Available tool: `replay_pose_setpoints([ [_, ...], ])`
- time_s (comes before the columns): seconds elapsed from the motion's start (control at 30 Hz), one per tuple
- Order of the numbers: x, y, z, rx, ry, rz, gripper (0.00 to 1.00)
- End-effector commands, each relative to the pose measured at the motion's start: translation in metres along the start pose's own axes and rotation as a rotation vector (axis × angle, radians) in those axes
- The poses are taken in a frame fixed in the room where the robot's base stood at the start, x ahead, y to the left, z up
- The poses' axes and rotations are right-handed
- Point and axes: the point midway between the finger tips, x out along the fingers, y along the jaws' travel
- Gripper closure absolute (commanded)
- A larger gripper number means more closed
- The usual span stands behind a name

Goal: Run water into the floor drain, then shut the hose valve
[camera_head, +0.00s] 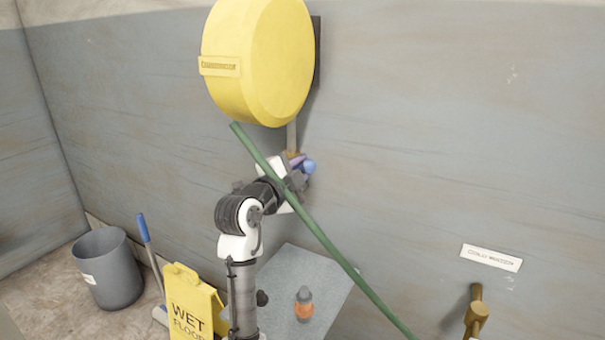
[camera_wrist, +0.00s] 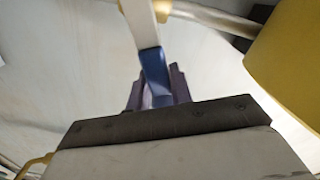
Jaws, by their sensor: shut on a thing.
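A large round yellow hose reel (camera_head: 258,55) is mounted on the grey wall. A green hose (camera_head: 330,245) hangs from it, passes in front of my arm and runs out at the bottom edge. Below the reel, a pipe leads down to the hose valve with a blue handle (camera_head: 308,167). My gripper (camera_head: 296,178) is at this handle, partly hidden by the hose and my wrist. In the wrist view, its purple fingers (camera_wrist: 160,92) are shut on the blue grip (camera_wrist: 154,68) of a pale lever. I see neither the floor drain nor running water.
A grey bin (camera_head: 108,270), a blue-handled tool (camera_head: 148,245) and a yellow wet-floor sign (camera_head: 190,305) stand at lower left. An orange and dark bottle (camera_head: 304,304) is over a grey panel (camera_head: 330,275). A brass fitting (camera_head: 475,315) is at lower right, below a wall label (camera_head: 491,258).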

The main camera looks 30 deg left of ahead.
Motion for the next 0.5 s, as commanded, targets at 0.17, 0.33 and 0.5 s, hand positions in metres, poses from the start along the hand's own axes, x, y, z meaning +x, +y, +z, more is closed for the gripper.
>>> replay_pose_setpoints([
  [0.17,0.0,-0.011,0.0,-0.136,0.001,0.001,1.0],
  [0.33,0.0,-0.019,0.002,-0.237,0.0,0.0,1.0],
  [0.5,0.0,-0.023,0.004,-0.303,-0.001,0.001,1.0],
])
